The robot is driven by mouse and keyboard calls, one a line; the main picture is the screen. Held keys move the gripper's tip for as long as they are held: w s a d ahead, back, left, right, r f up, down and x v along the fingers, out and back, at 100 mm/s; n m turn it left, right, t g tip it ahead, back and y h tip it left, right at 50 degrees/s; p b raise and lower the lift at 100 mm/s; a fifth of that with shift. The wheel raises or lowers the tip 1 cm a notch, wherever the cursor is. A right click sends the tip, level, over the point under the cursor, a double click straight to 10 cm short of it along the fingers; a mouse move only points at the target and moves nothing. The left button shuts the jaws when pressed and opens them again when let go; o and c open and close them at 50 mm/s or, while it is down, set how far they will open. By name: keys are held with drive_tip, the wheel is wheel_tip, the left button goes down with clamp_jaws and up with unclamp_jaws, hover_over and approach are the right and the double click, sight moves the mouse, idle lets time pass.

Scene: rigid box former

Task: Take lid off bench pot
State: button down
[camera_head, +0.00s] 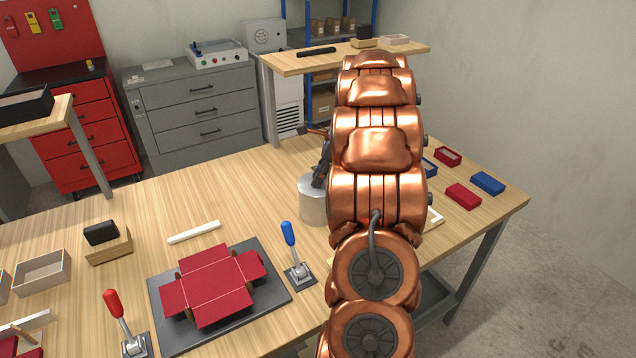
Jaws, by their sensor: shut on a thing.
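The bench pot (313,208) is a silver-grey cylinder standing on the wooden bench, just left of my copper arm. A pale flat top, which looks like its lid (308,184), shows at its upper rim. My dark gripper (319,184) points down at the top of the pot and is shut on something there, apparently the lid. The fingertips are small and partly hidden by my arm. I cannot tell whether the lid rests on the pot or is slightly raised.
A red box blank (215,285) lies on a dark plate (270,277) between a blue-handled lever (290,240) and a red-handled lever (116,308). A white bar (194,232) lies behind. Red and blue small boxes (463,196) are right of my arm. Bare bench lies left of the pot.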

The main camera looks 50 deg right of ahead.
idle(0.3)
drive_tip(key=shift+r+b, duration=0.7)
drive_tip(key=shift+r, duration=1)
drive_tip(key=s+a+b, duration=0.2)
drive_tip(key=s+a, duration=0.2)
drive_tip(key=s, duration=0.3)
drive_tip(key=s+a+r+b, duration=0.1)
drive_tip(key=s+a+b, duration=0.1)
drive_tip(key=s+a, duration=0.2)
drive_tip(key=s, duration=0.2)
drive_tip(key=shift+s+a+r, duration=0.15)
drive_tip(key=shift+s+r, duration=0.1)
drive_tip(key=shift+s, duration=0.1)
